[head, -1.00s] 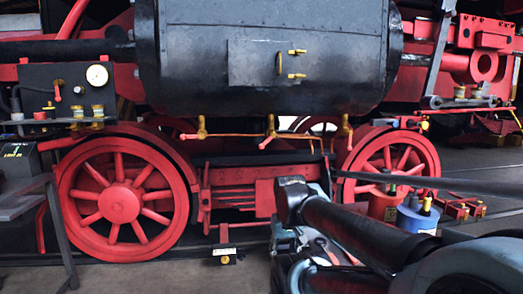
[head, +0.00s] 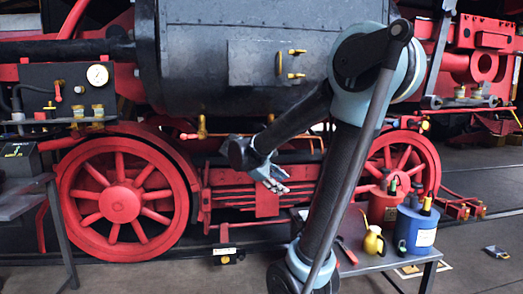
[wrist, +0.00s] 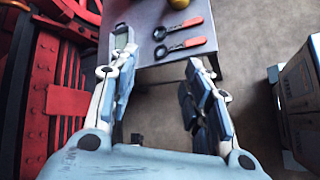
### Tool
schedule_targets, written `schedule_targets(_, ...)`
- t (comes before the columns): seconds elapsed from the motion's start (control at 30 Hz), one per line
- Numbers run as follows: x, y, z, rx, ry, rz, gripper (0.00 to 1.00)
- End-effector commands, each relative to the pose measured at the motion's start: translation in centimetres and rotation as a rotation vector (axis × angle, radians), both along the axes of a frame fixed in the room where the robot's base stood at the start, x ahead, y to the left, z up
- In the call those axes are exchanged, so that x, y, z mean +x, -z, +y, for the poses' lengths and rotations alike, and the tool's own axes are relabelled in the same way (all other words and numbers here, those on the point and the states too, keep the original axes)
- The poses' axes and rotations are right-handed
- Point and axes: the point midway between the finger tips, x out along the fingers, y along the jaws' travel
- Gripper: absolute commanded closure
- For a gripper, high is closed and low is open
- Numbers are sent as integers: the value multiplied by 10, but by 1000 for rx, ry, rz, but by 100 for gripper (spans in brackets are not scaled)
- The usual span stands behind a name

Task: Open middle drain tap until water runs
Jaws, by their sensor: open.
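The drain taps hang under the dark cylinder. Only the brass top of the middle drain tap (head: 270,118) shows, above my arm in the head view; its red lever is hidden behind the arm. The left drain tap (head: 202,127) is in plain view with its red lever out to the left. The right one is hidden by my arm. My gripper (head: 274,183) is open and empty, below the middle tap, pointing down and to the right. In the wrist view my gripper (wrist: 160,75) has its fingers spread, with nothing between them. No tap shows there. I see no running water.
A grey side table (head: 375,262) stands at the lower right with a yellow oil can (head: 373,241), a blue can (head: 415,230) and a red can. Two red-handled tools (wrist: 182,35) lie on it. Large red wheels (head: 120,203) flank the taps.

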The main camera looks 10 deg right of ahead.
Motion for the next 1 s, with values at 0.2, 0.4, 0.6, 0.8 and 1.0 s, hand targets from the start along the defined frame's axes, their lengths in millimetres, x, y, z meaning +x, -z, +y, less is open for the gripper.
schedule_targets(0.2, 60, -36, 40, -253, -142, 61, 56)
schedule_targets(0.4, 105, -64, 92, -487, -235, 110, 56)
schedule_targets(0.6, 133, -83, 147, -685, -288, 143, 56)
schedule_targets(0.8, 143, -91, 179, -791, -304, 160, 56)
schedule_targets(1.0, 148, -93, 179, -815, -304, 165, 56)
